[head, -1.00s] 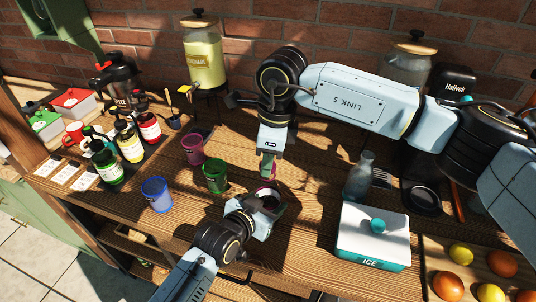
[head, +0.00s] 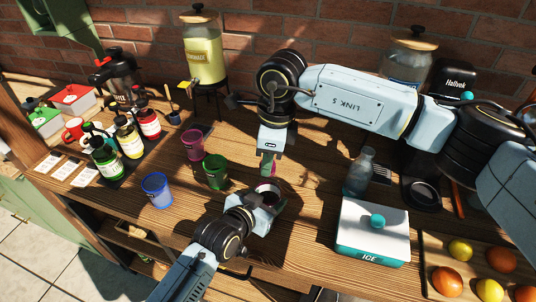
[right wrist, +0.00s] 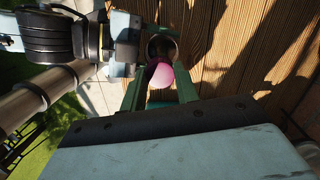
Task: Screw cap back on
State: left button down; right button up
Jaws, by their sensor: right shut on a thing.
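My right gripper (head: 267,170) points down over the table, with green fingers shut on a small pink rounded cap (right wrist: 161,75). The cap also shows in the head view, beside the fingertips (head: 274,169). The cap looks apart from the mouth, slightly to one side. My left gripper (head: 263,207) is at the container; how firmly its fingers close on it is hidden.
Green (head: 216,174), pink (head: 193,145) and blue (head: 157,191) cups stand to the left. A glass bottle (head: 359,175) and an ice box (head: 372,238) stand to the right. Sauce bottles (head: 129,140) stand farther left. A fruit tray (head: 432,247) lies at lower right.

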jog(key=m, duration=0.6)
jog(key=shift+t, duration=0.3)
jog(key=m, duration=0.5)
jog(key=shift+h, duration=0.4)
jog(key=m, duration=0.5)
jog(key=shift+a+m+t+h, duration=0.1)
jog(key=shift+m+t+h, duration=0.2)
jog(key=shift+m, duration=0.1)
jog(key=m, duration=0.5)
jog(key=shift+m+h, duration=0.3)
jog(key=m, duration=0.4)
jog(key=m+g, duration=0.1)
jog(key=m, duration=0.3)
jog(key=shift+h, duration=0.4)
jog(key=m, duration=0.3)
jog(key=shift+m, duration=0.4)
jog(key=m+g, duration=0.1)
jog(key=m, duration=0.3)
jog(key=shift+m, duration=0.4)
